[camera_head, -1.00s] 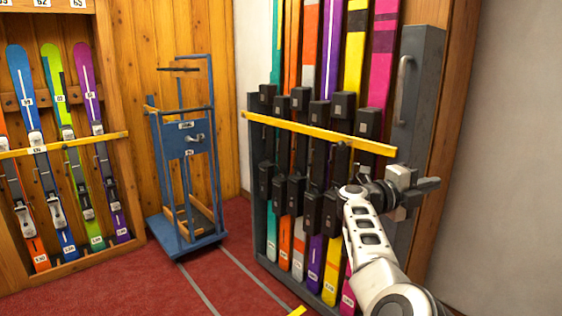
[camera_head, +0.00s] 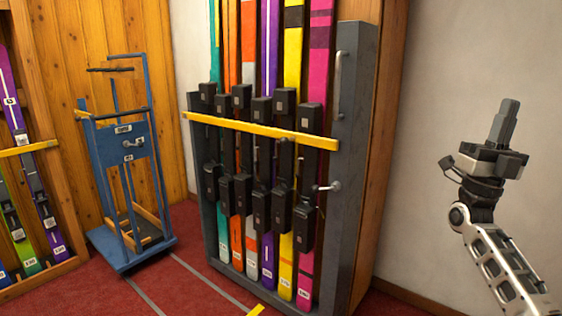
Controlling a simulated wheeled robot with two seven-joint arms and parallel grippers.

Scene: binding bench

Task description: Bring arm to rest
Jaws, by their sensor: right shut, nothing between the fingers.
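My right arm comes in from the lower right, and its gripper (camera_head: 508,112) points upward in front of the pale wall. Its fingers are together with nothing between them. It is well to the right of the ski rack (camera_head: 352,140) and apart from it. The rack is grey, holds several coloured skis upright, and has a yellow bar (camera_head: 262,131) across its front. A small lever handle (camera_head: 329,186) shows at the rack's right side. My left gripper is not in view.
A blue wheeled cart (camera_head: 122,150) stands left of the rack on the red carpet. Another wooden rack with skis (camera_head: 38,200) is at the far left edge. The space in front of the pale wall (camera_head: 450,60) is clear around my arm.

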